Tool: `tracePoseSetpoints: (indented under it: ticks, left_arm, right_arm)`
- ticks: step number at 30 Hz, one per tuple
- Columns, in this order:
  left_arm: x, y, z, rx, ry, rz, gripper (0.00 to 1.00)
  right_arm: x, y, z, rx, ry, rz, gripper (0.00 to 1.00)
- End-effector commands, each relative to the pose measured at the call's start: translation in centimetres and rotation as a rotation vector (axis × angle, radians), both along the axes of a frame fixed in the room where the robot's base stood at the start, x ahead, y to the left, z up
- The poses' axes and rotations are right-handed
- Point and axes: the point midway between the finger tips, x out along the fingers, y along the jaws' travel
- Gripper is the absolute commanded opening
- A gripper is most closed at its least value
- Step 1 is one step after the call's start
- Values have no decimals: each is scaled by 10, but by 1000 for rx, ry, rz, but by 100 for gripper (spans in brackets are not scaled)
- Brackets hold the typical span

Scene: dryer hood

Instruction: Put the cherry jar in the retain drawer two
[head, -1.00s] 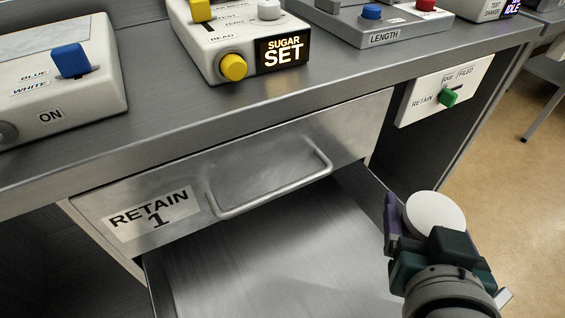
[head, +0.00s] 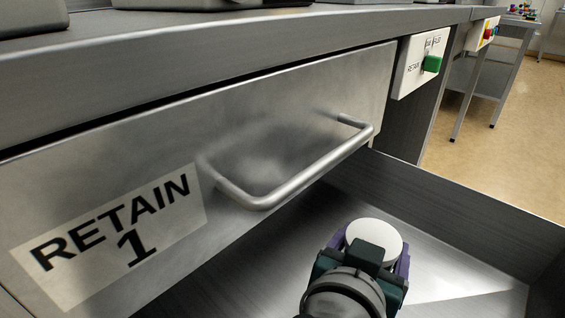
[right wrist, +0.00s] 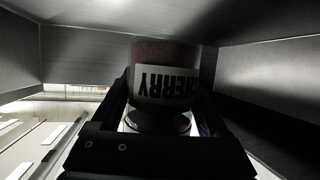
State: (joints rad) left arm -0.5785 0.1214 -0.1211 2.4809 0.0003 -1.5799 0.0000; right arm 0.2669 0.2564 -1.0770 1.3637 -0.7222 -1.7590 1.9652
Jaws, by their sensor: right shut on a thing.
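The cherry jar has a white lid (head: 375,241) in the head view. In the right wrist view its label reads CHERRY upside down (right wrist: 167,86), with dark red contents. My right gripper (head: 372,250) is shut on the jar, with a finger on each side. It holds the jar over or inside an open metal drawer (head: 470,212), below the drawer marked RETAIN 1 (head: 120,232). The open drawer's own label is not in view. I cannot tell whether the jar touches the drawer floor. My left gripper is not in view.
The shut RETAIN 1 drawer's bar handle (head: 290,185) juts out above the open drawer. A panel with a green switch (head: 432,64) is on the right. The open drawer's floor looks clear around the jar.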

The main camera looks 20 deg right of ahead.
Motion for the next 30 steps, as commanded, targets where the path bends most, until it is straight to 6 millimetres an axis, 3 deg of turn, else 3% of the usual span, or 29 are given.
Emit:
tracePoseSetpoints:
  ticks: [10, 20, 21, 26, 30]
  left_arm:
    - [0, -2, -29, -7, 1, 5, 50]
    - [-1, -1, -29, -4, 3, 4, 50]
    - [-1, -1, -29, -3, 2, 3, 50]
    - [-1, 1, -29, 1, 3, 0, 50]
    - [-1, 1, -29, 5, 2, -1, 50]
  right_arm:
    - [1, 1, -44, -1, -1, 1, 8]
    - [0, 1, -46, 3, 0, 1, 8]
    - [0, 1, -46, 3, 0, 1, 80]
    - [0, 1, -46, 3, 0, 1, 98]
    - [0, 1, -46, 2, -1, 1, 100]
